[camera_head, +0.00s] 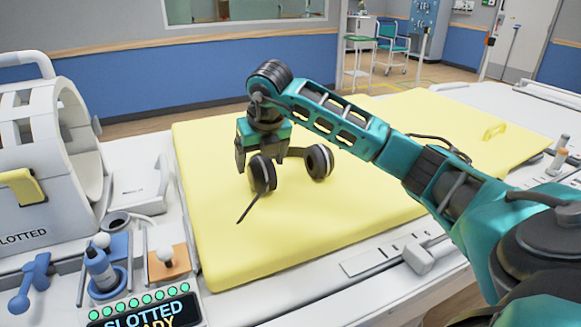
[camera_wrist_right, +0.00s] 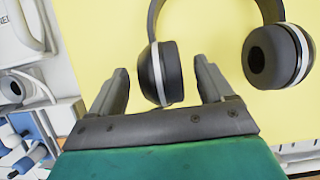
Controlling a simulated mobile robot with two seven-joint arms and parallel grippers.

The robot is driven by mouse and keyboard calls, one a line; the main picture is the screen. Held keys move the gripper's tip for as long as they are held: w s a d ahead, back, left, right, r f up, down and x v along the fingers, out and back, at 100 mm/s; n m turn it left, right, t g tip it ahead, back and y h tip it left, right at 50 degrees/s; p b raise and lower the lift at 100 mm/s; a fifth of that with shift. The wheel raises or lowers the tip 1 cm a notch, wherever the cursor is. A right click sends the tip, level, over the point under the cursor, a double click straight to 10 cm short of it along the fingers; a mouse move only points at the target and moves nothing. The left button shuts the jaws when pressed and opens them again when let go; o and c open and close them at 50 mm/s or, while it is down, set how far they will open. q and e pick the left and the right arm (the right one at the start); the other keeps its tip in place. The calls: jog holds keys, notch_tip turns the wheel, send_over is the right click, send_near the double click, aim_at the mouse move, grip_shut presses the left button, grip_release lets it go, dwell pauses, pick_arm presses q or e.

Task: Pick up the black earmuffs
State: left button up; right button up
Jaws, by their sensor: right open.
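The black earmuffs (camera_head: 318,161) lie on the yellow mat (camera_head: 330,225), with two round black cups and a grey ring on each cup. A thin dark rod or cable sticks out toward the front from the left cup. My right gripper (camera_head: 255,168) is above the mat at the left cup, pointing down. In the right wrist view, the gripper (camera_wrist_right: 162,88) is open, and one earmuff cup (camera_wrist_right: 160,75) shows between its two fingers. The other cup (camera_wrist_right: 275,57) is to the right, outside the fingers. Contact cannot be told. My left gripper is not in view.
A white ring-shaped scanner (camera_head: 50,150) stands at the left. The front mat is clear.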

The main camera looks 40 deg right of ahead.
jog(key=x, duration=0.3)
jog(key=shift+w+f, duration=0.1)
jog(key=shift+f, duration=0.1)
jog(key=shift+c, duration=0.2)
jog(key=shift+r, duration=0.15)
jog(key=c, duration=1.3)
